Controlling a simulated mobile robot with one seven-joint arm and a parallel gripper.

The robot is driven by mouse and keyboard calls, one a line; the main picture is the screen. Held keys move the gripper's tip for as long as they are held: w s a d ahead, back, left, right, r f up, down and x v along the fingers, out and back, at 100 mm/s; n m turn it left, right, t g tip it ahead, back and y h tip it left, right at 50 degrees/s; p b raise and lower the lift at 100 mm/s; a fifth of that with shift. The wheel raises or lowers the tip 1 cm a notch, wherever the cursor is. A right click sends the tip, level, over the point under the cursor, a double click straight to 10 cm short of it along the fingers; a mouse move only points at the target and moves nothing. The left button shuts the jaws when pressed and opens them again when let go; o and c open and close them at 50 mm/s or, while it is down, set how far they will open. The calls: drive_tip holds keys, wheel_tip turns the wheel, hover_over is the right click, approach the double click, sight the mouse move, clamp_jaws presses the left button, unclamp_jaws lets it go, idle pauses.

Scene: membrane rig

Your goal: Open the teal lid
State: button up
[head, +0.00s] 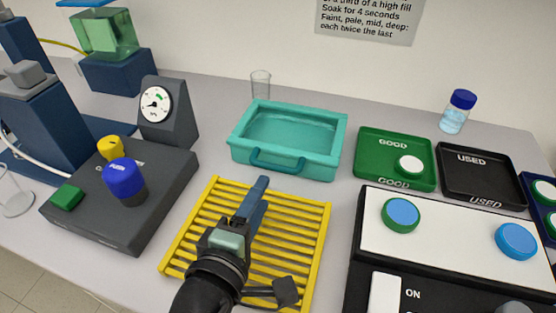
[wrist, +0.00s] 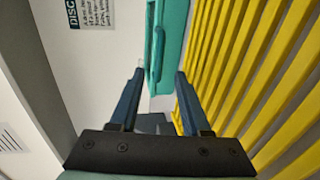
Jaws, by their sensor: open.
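The teal box (head: 287,140) stands behind the yellow rack, with a darker teal bar handle (head: 283,161) along its front. Its top shows a raised rim around a smooth teal surface; I cannot tell whether this surface is a lid or the inside. My gripper (head: 252,200) is open and empty above the yellow rack, in front of the box and a little left of the handle's middle. In the wrist view, the handle (wrist: 157,55) and the teal box (wrist: 173,40) show ahead, between and beyond the open fingers (wrist: 158,75). The fingers look apart from the handle.
The yellow slatted rack (head: 310,235) lies beneath my gripper. A dark control box (head: 150,215) with knobs is left, and a gauge (head: 157,104) stands behind it. Green (head: 365,172) and black (head: 485,180) trays are right. A glass (head: 260,85) stands behind the box.

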sight(275, 169)
drive_tip(key=x, duration=0.9)
drive_tip(key=shift+w+d, duration=0.15)
drive_tip(key=shift+w, duration=0.15)
drive_tip(key=shift+c, duration=0.3)
clamp_jaws()
idle(0.6)
